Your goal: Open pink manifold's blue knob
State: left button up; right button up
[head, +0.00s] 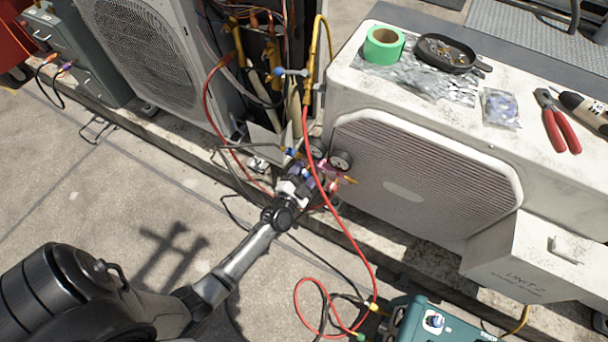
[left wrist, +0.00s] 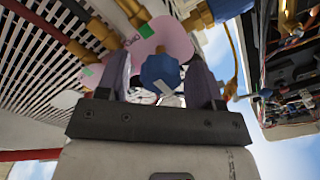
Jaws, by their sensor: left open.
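The pink manifold (head: 329,170) hangs at the left end of the front condenser, with dark round gauges (head: 341,160) beside it. In the left wrist view its pink body (left wrist: 165,42) shows with brass fittings. The blue knob (left wrist: 160,72) faces my left wrist camera and has a pale mark on it. My left gripper (head: 300,172) is at the manifold. Its fingers are open, one on each side of the blue knob, with small gaps showing. In the head view the gripper mostly hides the knob. My right gripper is not in view.
A red hose (head: 349,237) loops down in front of the condenser (head: 420,185) to a teal machine (head: 410,318). Green tape (head: 384,43), a black dish (head: 446,52) and red pliers (head: 556,122) lie on the condenser. Open wiring and another condenser (head: 145,60) stand behind.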

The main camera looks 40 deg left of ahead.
pick_arm(q)
jog(key=c, duration=0.9)
